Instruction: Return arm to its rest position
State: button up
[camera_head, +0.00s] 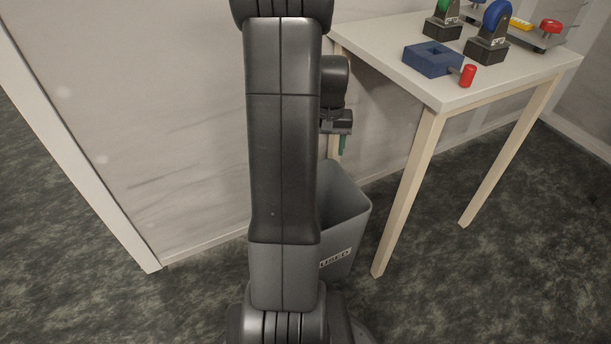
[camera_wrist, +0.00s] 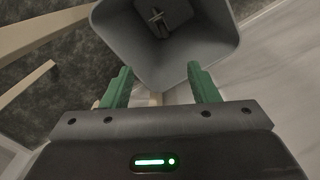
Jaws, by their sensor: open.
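My gripper (camera_wrist: 155,88) is open in the wrist view, with its two green fingers apart and nothing between them. In the head view the gripper (camera_head: 343,144) is mostly hidden behind my arm, and one green finger shows beside the table's left edge. It hangs above the grey bin (camera_head: 352,207) labelled USED. In the wrist view the bin (camera_wrist: 215,42) lies beyond the fingertips, and a small grey object (camera_wrist: 158,22) lies inside it. My arm stands upright across the middle of the head view.
A white table (camera_head: 385,50) stands at the right. It holds a blue block (camera_head: 432,60) with a red handle (camera_head: 467,75), two dark stands with green and blue round parts, and a dark plate with yellow and red pieces. A wall is behind; open carpet lies at the right.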

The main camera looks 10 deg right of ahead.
notch_tip(320, 180, down, 10)
jog(key=b, duration=0.1)
jog(key=shift+r, duration=0.2)
dwell(0.5)
jog(key=shift+b, duration=0.3)
